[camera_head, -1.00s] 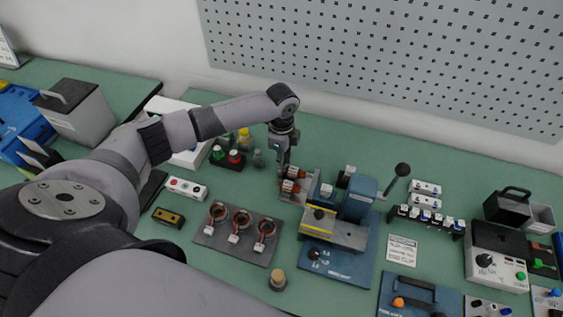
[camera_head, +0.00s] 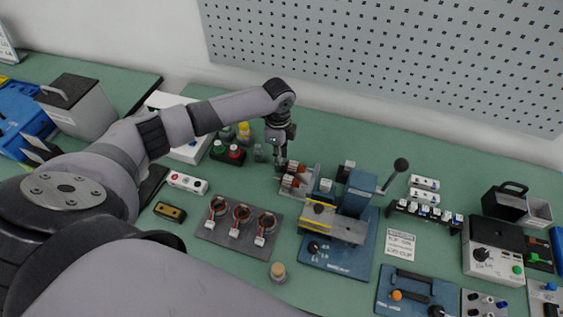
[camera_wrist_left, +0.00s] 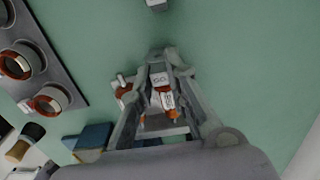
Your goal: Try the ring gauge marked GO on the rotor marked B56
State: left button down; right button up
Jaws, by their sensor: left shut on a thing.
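My left gripper (camera_head: 281,164) points down beside the rotors on a light grey stand (camera_head: 285,190) and is shut on a pale piece (camera_wrist_left: 159,79) with a white label. The lettering is too small to read surely. In the left wrist view an orange-and-grey rotor with a white tag (camera_wrist_left: 168,101) shows just below that piece, between the fingers. Another rotor (camera_wrist_left: 124,92) lies just left of the fingers. In the head view the two rotors (camera_head: 292,181) lie side by side. I cannot tell which is B56, nor whether the held piece touches a rotor. My right gripper is out of view.
A blue-based press with a lever (camera_head: 359,193) stands right of the rotors. A dark plate with three copper-wound stators (camera_head: 212,237) lies in front. Green bench (camera_head: 345,138) is clear behind the press.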

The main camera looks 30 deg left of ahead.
pick_arm(q)
jog(key=shift+s+a+p, duration=0.2)
jog(key=shift+a+p, duration=0.35)
jog(key=shift+a, duration=0.15)
dwell(0.5)
notch_tip(320, 180, up, 5)
jog(key=p, duration=0.5)
